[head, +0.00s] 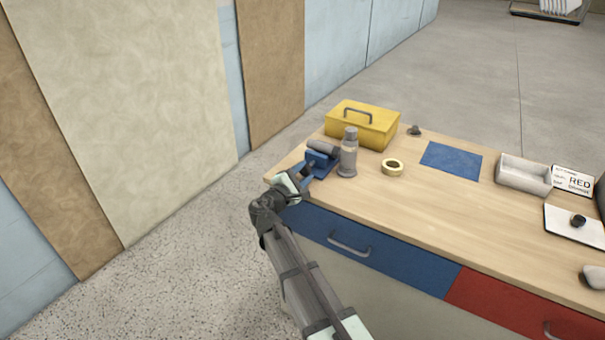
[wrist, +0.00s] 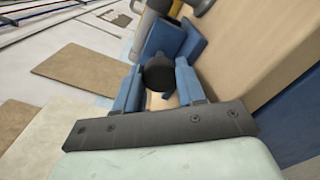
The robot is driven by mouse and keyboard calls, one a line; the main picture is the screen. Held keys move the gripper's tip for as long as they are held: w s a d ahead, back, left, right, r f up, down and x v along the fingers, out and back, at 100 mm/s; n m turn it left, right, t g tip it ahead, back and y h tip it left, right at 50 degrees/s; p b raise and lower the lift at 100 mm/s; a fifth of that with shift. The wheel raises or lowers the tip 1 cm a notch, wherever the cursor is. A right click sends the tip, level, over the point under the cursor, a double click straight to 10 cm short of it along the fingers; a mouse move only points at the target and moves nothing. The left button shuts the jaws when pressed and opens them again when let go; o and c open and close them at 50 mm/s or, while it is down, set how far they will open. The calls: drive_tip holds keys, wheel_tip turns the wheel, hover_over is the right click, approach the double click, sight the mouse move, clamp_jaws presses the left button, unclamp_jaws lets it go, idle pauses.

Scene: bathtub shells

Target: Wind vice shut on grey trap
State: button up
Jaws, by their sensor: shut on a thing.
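The blue vice (head: 322,163) sits at the left end of the bench, by its front corner. The grey trap (head: 349,153) has an upright bottle-shaped body and a pipe stub reaching left over the vice. I cannot tell whether the vice jaws touch the stub. My gripper (head: 304,173) is at the near-left side of the vice. In the wrist view, the blue fingers of my gripper (wrist: 158,72) are shut on a dark round knob (wrist: 158,75) at the end of the vice (wrist: 182,42). Part of the vice is hidden behind the knob and fingers.
A yellow toolbox (head: 363,124) stands behind the trap. A tape roll (head: 392,167) lies to its right. Farther right are a blue mat (head: 451,160), a grey tray (head: 523,174) and a RED sign (head: 573,181). The bench's front middle is clear.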

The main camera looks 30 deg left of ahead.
drive_tip(key=m, duration=0.4)
drive_tip(key=shift+m, duration=0.3)
drive_tip(key=m, duration=0.3)
drive_tip(key=shift+m, duration=0.4)
drive_tip(key=m, duration=0.4)
drive_tip(key=shift+m, duration=1.7)
drive_tip(key=o, duration=1.1)
drive_tip(key=shift+f, duration=0.1)
drive_tip(key=shift+c, duration=0.2)
drive_tip(key=shift+s+f, duration=0.1)
